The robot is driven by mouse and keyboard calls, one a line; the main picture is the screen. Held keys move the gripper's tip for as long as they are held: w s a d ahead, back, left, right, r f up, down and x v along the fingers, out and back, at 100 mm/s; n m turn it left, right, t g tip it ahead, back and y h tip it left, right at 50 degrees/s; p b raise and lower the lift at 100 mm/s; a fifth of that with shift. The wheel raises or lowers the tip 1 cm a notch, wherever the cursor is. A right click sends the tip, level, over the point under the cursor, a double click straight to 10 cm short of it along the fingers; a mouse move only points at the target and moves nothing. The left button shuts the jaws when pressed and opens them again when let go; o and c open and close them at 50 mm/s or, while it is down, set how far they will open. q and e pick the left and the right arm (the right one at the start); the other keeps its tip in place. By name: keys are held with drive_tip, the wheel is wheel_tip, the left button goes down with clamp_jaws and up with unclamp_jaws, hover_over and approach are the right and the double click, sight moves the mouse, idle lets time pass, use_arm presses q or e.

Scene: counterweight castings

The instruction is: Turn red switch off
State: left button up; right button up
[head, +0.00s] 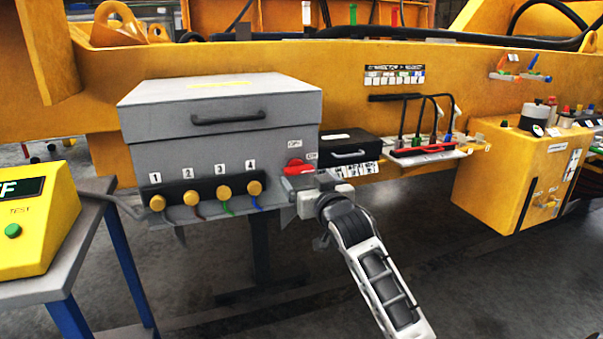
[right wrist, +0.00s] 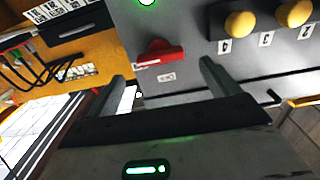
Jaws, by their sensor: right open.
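The red switch (head: 295,168) is a rotary handle on the front face of the grey box (head: 222,100), at its lower right. Small white labels sit above it and to its right; their text is too small to read surely. My right gripper (head: 287,195) is just below and in front of the switch. In the right wrist view the red switch (right wrist: 160,54) shows beyond the gap between the two open fingers (right wrist: 163,73). The jaws look empty, and I see no contact with the switch. My left gripper is out of view.
Yellow knobs (head: 208,196) numbered 1 to 4, with cables, line the box front to the left. A black case (head: 349,146) and a rack with a red-handled tool (head: 425,149) stand to the right. A yellow tester (head: 36,222) is on a bench at left.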

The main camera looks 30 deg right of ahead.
sight(301, 172)
drive_tip(key=x, duration=0.5)
drive_tip(key=shift+w, duration=0.15)
drive_tip(key=c, duration=1)
